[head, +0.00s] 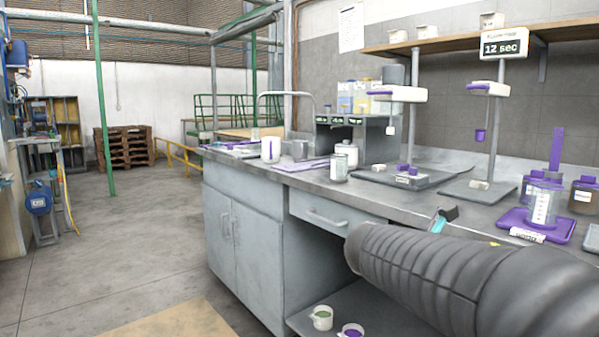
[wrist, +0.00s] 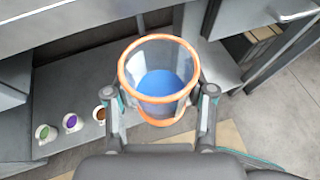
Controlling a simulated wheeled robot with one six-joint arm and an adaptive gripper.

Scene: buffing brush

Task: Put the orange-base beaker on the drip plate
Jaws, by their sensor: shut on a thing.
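The orange-base beaker (wrist: 158,52) is clear, with an orange rim, a second orange edge lower down and blue inside. In the wrist view my gripper (wrist: 160,88) is shut on it, one finger on each side. The beaker is held over the floor and a low shelf, beside the bench front. In the head view my dark arm hides the beaker and most of the gripper; only a small teal and black part of it shows. A purple tray (head: 510,222) with a clear beaker on it stands at the bench's right; I cannot tell whether it is the drip plate.
The grey bench (head: 290,182) carries two dipping stands (head: 492,140), a jar (head: 346,154) and a glass (head: 339,168). Small cups with green (head: 321,317) and purple (head: 351,331) contents stand on the low shelf. The floor at left is open.

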